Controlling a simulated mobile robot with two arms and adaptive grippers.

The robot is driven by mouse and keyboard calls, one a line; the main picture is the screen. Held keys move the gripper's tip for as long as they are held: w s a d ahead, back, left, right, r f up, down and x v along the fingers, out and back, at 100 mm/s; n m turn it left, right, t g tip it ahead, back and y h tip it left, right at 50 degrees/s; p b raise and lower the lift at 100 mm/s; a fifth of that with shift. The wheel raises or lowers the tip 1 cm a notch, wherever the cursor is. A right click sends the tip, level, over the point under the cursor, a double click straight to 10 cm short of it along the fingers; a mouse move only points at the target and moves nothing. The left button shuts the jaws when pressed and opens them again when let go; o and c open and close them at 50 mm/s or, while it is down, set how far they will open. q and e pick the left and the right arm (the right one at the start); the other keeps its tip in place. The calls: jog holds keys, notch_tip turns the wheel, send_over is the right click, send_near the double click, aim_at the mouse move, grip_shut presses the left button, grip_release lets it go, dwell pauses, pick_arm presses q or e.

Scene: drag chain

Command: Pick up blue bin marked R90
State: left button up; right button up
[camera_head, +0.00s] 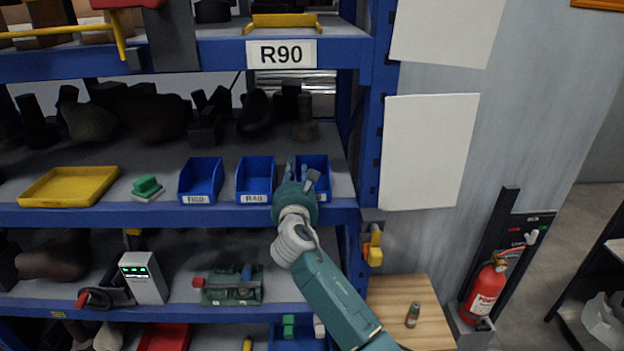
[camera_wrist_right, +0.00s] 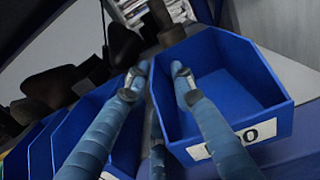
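Three blue bins stand in a row on the middle shelf: a left bin (camera_head: 201,180), a middle bin (camera_head: 255,180) and a right bin (camera_head: 318,188). Their small labels are hard to read in the head view. My right gripper (camera_head: 302,174) is at the right bin and partly covers it. In the right wrist view the right gripper (camera_wrist_right: 157,78) is open, its fingers on either side of the left wall of the right bin (camera_wrist_right: 232,75). The right finger is over the bin's inside and covers part of its label, which ends in 0. The left gripper is not in view.
A yellow tray (camera_head: 70,187) and a green block (camera_head: 146,186) sit left of the bins. A sign reading R90 (camera_head: 281,54) is on the beam above. A blue shelf post (camera_head: 372,120) stands close on the right. Dark objects fill the shelf behind.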

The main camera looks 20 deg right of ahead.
grip_shut()
dwell(0.4)
